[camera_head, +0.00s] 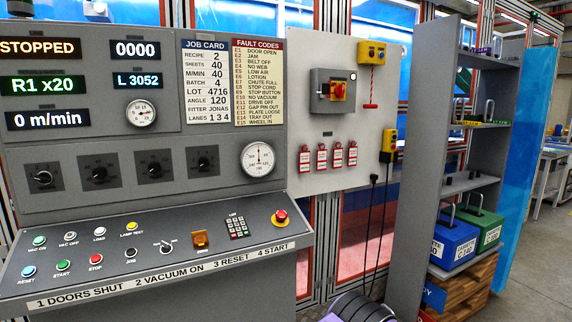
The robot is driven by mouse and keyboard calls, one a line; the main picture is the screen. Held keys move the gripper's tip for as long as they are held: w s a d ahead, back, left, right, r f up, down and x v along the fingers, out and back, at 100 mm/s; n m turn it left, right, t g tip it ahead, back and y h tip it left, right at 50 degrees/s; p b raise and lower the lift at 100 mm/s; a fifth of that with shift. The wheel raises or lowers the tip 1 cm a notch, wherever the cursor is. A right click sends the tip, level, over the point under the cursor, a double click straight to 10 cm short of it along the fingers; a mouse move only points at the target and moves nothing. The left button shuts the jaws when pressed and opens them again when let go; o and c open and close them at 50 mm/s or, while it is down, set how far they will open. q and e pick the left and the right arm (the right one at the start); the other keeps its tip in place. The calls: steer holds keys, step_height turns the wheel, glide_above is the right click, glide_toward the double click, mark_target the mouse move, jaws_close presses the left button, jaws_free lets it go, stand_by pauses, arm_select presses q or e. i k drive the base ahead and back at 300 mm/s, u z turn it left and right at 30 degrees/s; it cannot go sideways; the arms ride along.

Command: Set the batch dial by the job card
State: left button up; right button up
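The job card (206,85) is on the grey control panel and reads RECIPE 2, SHEETS 40, M/MIN 40, BATCH 4, ANGLE 120. Below the displays is a row of several dark dial plates with knobs: the far-left knob (43,178), a second knob (99,174), a third knob (154,169) and the far-right knob (204,161). Their markings are too small to read, so I cannot tell which is the batch dial. A green display (42,85) reads R1 x20.
Push buttons, a keypad (237,227) and a red emergency stop (280,217) sit on the sloped desk. A fault codes card (258,82) is beside the job card. A grey shelf rack (424,170) with blue and green boxes stands at right. Open floor lies far right.

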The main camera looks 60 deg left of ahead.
mark_target(203, 162)
steer(key=z, duration=0.2)
steer(key=k, duration=0.9)
steer(key=u, duration=1.2)
